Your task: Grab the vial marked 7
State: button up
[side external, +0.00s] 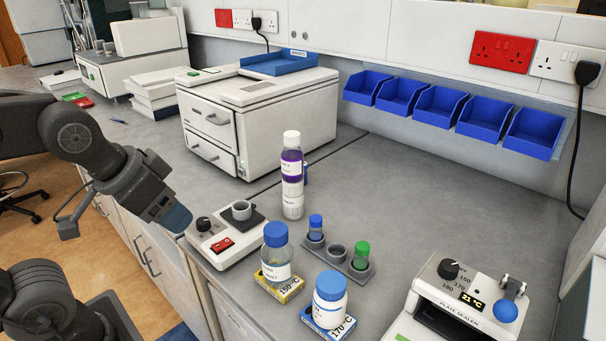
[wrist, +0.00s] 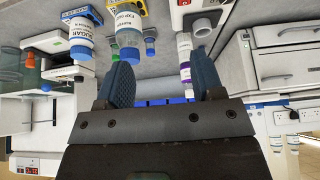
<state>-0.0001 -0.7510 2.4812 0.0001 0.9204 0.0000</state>
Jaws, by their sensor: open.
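Two small vials stand in a grey rack (side external: 340,262) on the bench in the side view: a blue-capped vial (side external: 315,228) at the left and a green-capped vial (side external: 361,254) at the right. The rack's middle socket looks empty. No 7 can be read on either vial. My gripper (side external: 177,216) is at the bench's left front edge, apart from all of these. In the wrist view, my gripper (wrist: 162,80) is open with nothing between its blue fingers.
A device with a red switch (side external: 222,243) stands just right of my gripper. A clear blue-capped bottle (side external: 277,263) and a white blue-capped bottle (side external: 330,298) stand in front of the rack. A plate sealer (side external: 450,318) is at front right.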

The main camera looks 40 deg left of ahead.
notch_tip(320, 180, up, 5)
jog(key=w, duration=0.1)
jog(key=w+a+r, duration=0.2)
jog(key=w, duration=0.7)
jog(key=w+a+r, duration=0.2)
jog(key=w+r, duration=0.1)
jog(key=w, duration=0.6)
jog(key=t, duration=0.1)
send_over(305, 169)
jog(key=s+a, duration=0.1)
jog(key=s, duration=0.4)
notch_tip(305, 169, down, 17)
jog(key=x, duration=0.7)
jog(key=shift+w+a+f, duration=0.1)
jog(key=shift+w+f, duration=0.05)
jog(key=shift+f, duration=0.1)
jog(key=shift+s+f+x, duration=0.1)
jog(key=shift+s+x, duration=0.05)
jog(key=shift+x, duration=1.3)
jog(key=shift+s+f+x, duration=0.1)
jog(key=shift+s+x, duration=0.1)
jog(key=shift+x, duration=1.25)
jog(key=shift+a, duration=0.1)
